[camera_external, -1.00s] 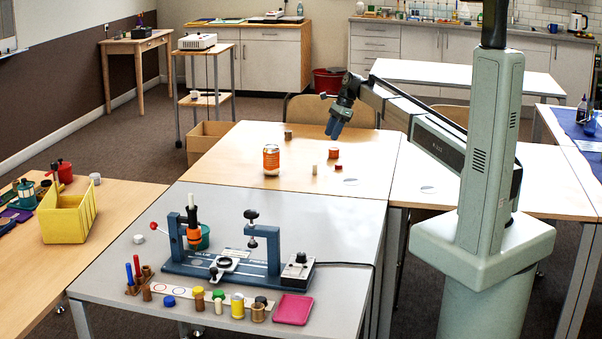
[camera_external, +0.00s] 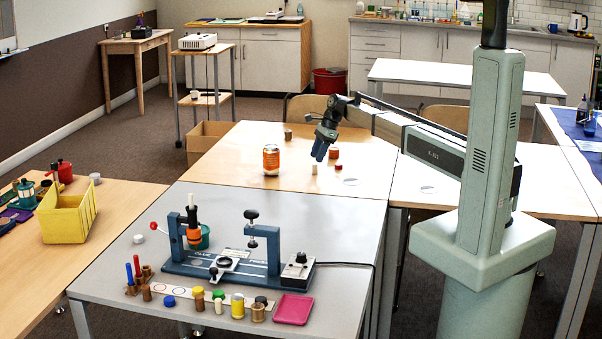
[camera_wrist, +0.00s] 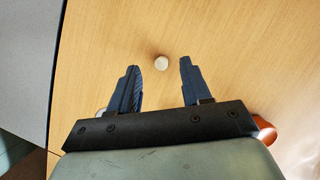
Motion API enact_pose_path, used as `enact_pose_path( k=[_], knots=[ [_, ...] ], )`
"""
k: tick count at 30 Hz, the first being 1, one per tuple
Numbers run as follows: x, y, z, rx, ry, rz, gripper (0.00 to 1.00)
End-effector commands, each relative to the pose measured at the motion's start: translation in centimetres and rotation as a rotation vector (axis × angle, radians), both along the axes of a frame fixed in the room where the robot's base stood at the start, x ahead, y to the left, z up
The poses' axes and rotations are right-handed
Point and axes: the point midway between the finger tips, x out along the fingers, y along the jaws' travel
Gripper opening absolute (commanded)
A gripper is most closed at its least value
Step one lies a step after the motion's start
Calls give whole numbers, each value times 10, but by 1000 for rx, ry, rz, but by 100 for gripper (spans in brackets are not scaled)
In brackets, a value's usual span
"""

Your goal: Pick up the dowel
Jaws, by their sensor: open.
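The dowel, taken to be a short cream cylinder (camera_external: 314,169), stands upright on the wooden table. In the wrist view I see its pale round top (camera_wrist: 161,63), lined up with the gap between my fingertips. My gripper (camera_external: 319,155) points down, tilted, just above and slightly right of the dowel in the external view. In the wrist view my two blue fingers (camera_wrist: 159,72) are apart with nothing held between them. The dowel looks below the fingertips; I cannot tell the exact height.
An orange can (camera_external: 271,160) stands left of the dowel. A red-brown cylinder (camera_external: 334,153) and a small dark red piece (camera_external: 338,168) are close on its right. A brown cylinder (camera_external: 288,135) stands farther back. The grey table (camera_external: 350,215) in front carries a blue fixture (camera_external: 230,268).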

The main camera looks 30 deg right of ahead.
Motion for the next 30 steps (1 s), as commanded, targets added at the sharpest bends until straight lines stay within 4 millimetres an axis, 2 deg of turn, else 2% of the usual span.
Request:
enact_pose_path(
  k=[12,21,30],
  knots=[
    [3,12,-44,0,2,1,48],
    [4,14,-48,0,0,0,48],
    [4,14,-48,0,0,0,19]
  ],
)
